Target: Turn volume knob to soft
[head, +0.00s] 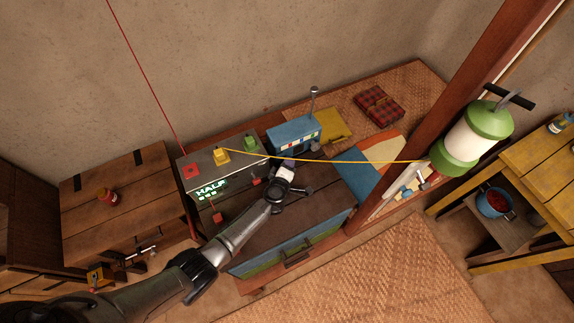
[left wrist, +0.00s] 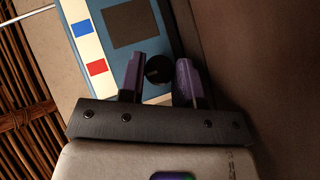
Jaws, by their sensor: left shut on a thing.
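In the left wrist view the radio's blue face (left wrist: 118,45) fills the upper middle, with blue and red buttons on the cream strip. A round black knob (left wrist: 158,69) sits between the two purple fingers of my left gripper (left wrist: 162,63). My left gripper (head: 286,168) is at the radio's front in the head view, shut on the knob. The knob's marking cannot be read. My right gripper is not in view.
A grey box (head: 222,168) with coloured knobs and a lit display stands left of the radio. Matting (head: 350,285) covers the floor in front.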

